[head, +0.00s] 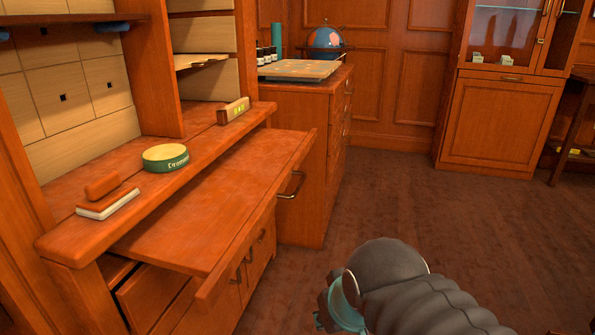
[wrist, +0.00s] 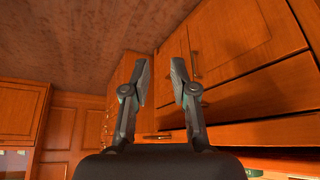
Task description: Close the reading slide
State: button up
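The reading slide (head: 215,205) is a flat reddish-wood board in the head view. It sticks out from under the desk ledge, with a raised front lip. The wrist view is upside down, and I cannot tell which panel there is the slide.
The desk ledge holds a red-and-white block (head: 107,202), a green-and-yellow round tin (head: 166,158) and a small lettered block (head: 233,111). Cupboard doors and drawers lie below the slide. A side cabinet (head: 300,170) stands beyond it. The carpet (head: 390,215) to the right is clear.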

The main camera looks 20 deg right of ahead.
aim_at(206, 229)
jog(key=k, duration=0.4)
jog(key=z, duration=0.95)
jog(key=i, duration=0.7)
jog(key=u, duration=0.05)
